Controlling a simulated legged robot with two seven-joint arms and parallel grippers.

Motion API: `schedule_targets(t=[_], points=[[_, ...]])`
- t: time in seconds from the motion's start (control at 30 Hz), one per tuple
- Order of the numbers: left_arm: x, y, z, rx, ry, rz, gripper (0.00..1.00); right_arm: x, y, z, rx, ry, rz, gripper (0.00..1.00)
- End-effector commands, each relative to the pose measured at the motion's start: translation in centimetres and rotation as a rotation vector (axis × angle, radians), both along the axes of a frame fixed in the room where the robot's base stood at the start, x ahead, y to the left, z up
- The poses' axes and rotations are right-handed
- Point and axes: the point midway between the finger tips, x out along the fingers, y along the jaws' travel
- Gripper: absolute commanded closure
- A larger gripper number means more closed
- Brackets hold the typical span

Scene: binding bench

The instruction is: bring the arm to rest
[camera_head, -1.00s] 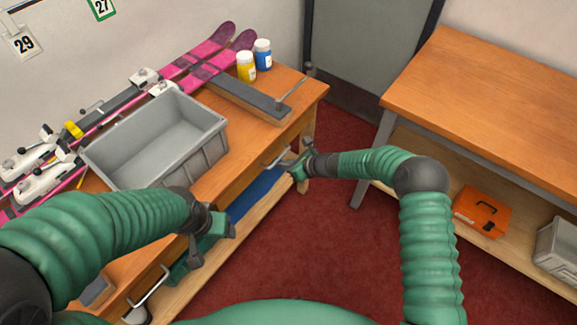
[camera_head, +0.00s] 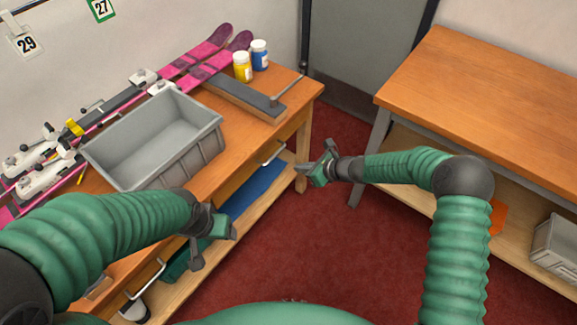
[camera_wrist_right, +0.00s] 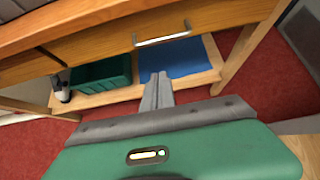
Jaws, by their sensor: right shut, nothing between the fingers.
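My right arm comes in from the right in the head view. Its gripper (camera_head: 322,168) hangs in the air over the red floor, just right of the bench's front right leg. In the right wrist view the right gripper's fingers (camera_wrist_right: 157,92) are together with nothing between them. They point toward the bench's drawer front and lower shelf, apart from both. My left gripper (camera_head: 208,236) is in front of the bench, below the grey bin. Its fingers point down and I cannot tell whether they are open.
The bench (camera_head: 228,160) holds a grey bin (camera_head: 170,168), pink skis (camera_head: 200,52), a yellow bottle (camera_head: 242,67) and a blue bottle (camera_head: 260,55). A drawer handle (camera_wrist_right: 162,39) sticks out. A second table (camera_head: 490,100) stands right. Red floor (camera_head: 290,250) between is clear.

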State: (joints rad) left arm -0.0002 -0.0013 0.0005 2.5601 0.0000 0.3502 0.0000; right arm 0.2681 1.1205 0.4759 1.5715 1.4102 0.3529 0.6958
Motion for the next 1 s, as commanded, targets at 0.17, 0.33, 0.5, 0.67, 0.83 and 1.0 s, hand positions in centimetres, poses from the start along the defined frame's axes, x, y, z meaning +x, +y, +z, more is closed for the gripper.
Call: schedule_targets(t=[0.17, 0.33, 0.5, 0.67, 0.83, 1.0], points=[[0.0, 0.0, 0.2, 0.000, 0.001, 0.001, 0.31, -1.5, -2.1, 2.0, -0.003, 0.001, 0.001, 1.00], [0.0, 0.0, 0.2, 0.000, 0.001, 0.001, 0.31, -2.0, -2.7, 2.6, -0.003, 0.001, 0.002, 1.00], [0.0, 0.0, 0.8, 0.000, 0.001, 0.001, 0.31, -3.6, -2.9, 3.6, -0.092, -0.048, 0.107, 1.00], [0.0, 0.0, 2.9, 0.000, 0.001, 0.001, 0.31, -11.6, -5.9, 7.8, -0.509, -0.270, 0.629, 1.00], [0.0, 0.0, 5.0, 0.000, 0.001, 0.001, 0.31, -21.5, -13.4, 13.6, -0.960, -0.499, 1.325, 1.00], [-0.1, 0.0, 6.0, 0.000, 0.001, 0.001, 0.31, -27.3, -18.1, 16.9, -1.157, -0.616, 1.772, 1.00]])
